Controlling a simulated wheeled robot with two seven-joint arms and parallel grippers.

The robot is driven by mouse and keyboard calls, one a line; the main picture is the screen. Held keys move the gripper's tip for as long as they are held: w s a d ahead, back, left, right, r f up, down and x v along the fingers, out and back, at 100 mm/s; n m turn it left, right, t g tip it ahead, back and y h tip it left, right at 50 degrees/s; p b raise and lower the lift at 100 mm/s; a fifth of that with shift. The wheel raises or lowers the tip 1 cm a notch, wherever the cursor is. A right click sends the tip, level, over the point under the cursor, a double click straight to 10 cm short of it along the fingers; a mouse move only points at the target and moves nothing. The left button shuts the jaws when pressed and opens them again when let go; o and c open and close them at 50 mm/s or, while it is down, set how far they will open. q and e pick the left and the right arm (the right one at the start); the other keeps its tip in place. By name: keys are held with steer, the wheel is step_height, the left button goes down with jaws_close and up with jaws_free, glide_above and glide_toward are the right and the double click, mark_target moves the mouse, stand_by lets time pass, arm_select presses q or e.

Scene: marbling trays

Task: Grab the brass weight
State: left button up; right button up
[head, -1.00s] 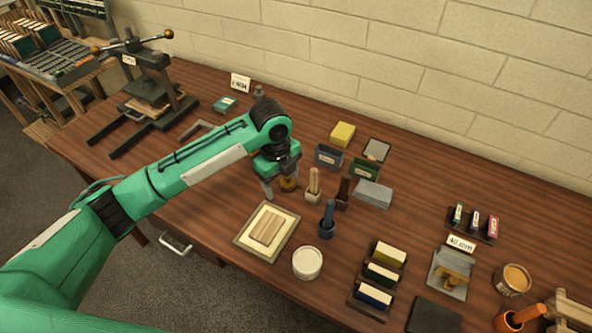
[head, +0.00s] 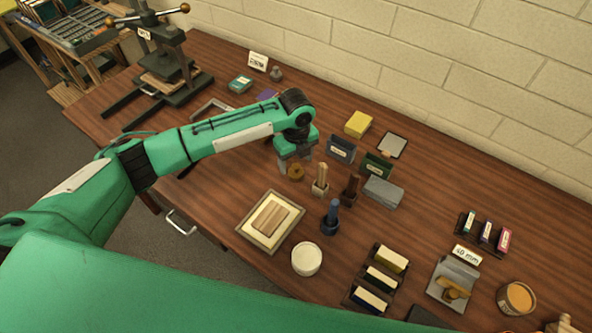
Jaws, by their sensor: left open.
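The brass weight (head: 296,173) is a small, round, golden-brown piece on the wooden table, left of a pale wooden-handled tool in a holder (head: 320,182). My left gripper (head: 294,164) points down right at the weight, with its jaws open. One finger shows at the weight's left side, and the other is partly hidden behind and above it. I cannot tell whether the fingers touch the weight. My right gripper is not in view.
Close by stand a dark-handled tool (head: 350,190), a blue-handled tool (head: 331,218), a framed tray (head: 243,230) and a white tub (head: 307,259). A black press (head: 165,60) stands at the back left.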

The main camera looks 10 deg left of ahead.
mark_target(296, 166)
arm_select(q)
step_height(296, 166, down, 4)
steer(key=shift+w+r+p, duration=0.1)
steer(key=shift+r+p, duration=0.1)
steer(key=shift+p, duration=0.65)
steer(key=shift+f, duration=0.55)
steer(key=c, duration=1.3)
steer(key=shift+c, duration=0.7)
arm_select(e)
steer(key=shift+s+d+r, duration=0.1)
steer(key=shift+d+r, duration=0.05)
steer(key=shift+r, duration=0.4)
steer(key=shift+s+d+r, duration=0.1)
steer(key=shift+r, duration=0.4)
arm_select(q)
steer(key=shift+r, duration=0.1)
steer(key=shift+r, duration=0.1)
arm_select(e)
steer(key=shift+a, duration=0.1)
